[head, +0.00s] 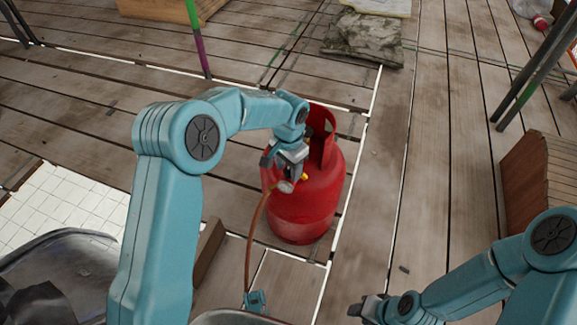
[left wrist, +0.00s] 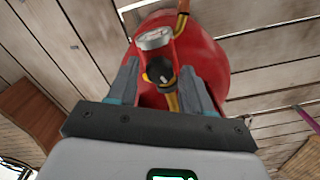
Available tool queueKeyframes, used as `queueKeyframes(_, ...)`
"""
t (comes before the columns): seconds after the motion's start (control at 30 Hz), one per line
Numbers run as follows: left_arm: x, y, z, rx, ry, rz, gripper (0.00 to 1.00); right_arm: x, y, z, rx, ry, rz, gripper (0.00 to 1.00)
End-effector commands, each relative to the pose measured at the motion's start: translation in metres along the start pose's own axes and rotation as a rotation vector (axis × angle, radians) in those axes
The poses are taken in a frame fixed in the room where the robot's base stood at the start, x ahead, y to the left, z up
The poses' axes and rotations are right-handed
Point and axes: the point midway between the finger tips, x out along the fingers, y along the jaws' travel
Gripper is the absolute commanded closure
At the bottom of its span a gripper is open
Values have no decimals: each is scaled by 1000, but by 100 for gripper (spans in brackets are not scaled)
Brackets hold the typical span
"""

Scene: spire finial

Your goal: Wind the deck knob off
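A red gas cylinder (head: 312,205) stands upright on the plank deck in the head view. In the left wrist view, a black knob (left wrist: 160,71) with a pale pointer mark sits on the red cylinder (left wrist: 205,60). My left gripper (head: 290,160) is at the cylinder's near top side. Its fingers (left wrist: 160,85) stand open on either side of the knob, with a gap showing on both sides. In the head view the gripper hides the knob. My right gripper (head: 368,308) is low in the head view, away from the cylinder; its opening is unclear.
A round gauge (left wrist: 153,39) sits beside the knob. An orange hose (head: 253,235) runs down from the cylinder to a teal fitting (head: 256,300). A wooden crate (head: 545,180) stands right, and a stone-like slab (head: 362,38) lies behind.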

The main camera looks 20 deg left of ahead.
Motion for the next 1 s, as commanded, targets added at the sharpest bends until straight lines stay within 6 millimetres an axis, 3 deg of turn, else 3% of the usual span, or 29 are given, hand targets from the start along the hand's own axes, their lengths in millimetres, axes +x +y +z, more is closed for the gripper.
queueKeyframes(0.03, 0, 0, 0, 0, 0, 0, 69, 0, 0, 0, 0, 0, 0, 62)
queueKeyframes(0.13, 0, 0, 0, 0, 0, 0, 99, 0, 0, 0, 0, 0, 0, 62)
queueKeyframes(0.57, -2, 0, 0, 78, 0, 0, 99, -8, -3, 0, 0, 0, 0, 62)
queueKeyframes(1.0, -4, 0, 0, 446, 0, 1, 99, -34, -12, 1, 0, 0, 0, 62)
